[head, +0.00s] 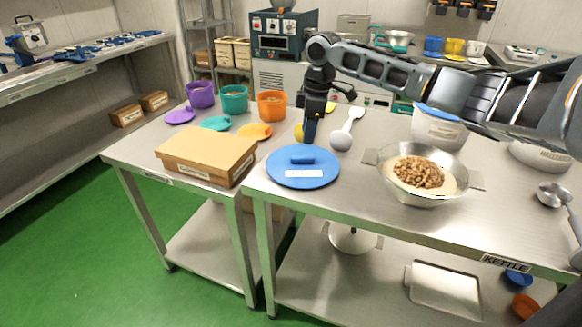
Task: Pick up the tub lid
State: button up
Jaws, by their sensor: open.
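The tub lid, a round blue lid (320,178) with a raised blue handle and a white label, lies flat on the steel table (270,200) near its front left corner. My gripper (309,138) points down just beyond the lid's far edge in the picture, above the table and apart from the handle. Its jaws are open and nothing shows between them, though the fingers overlap in this view. A white tub (438,132) with blue on top stands at the right behind the bowl, partly hidden by my arm.
A steel bowl of nuts (418,190) stands right of the lid. A white spoon (342,138) and a yellow item (299,132) lie near my gripper. A cardboard box (205,152) and purple, teal and orange tubs (271,104) with small lids occupy the left table.

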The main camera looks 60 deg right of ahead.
aim_at(303, 156)
jog(key=shift+s+d+f, duration=0.1)
jog(key=shift+s+d, duration=0.1)
jog(key=shift+s, duration=0.05)
jog(key=shift+f, duration=0.4)
jog(key=shift+w+a+f+p, duration=0.2)
jog(key=shift+a+f+p, duration=0.05)
jog(key=shift+f, duration=0.85)
jog(key=shift+w+a+f+p, duration=0.2)
jog(key=shift+a+f+p, duration=0.1)
jog(key=shift+f, duration=0.75)
jog(key=shift+w+a+f+p, duration=0.2)
jog(key=shift+f+p, duration=0.05)
jog(key=shift+f, duration=0.85)
grip_shut()
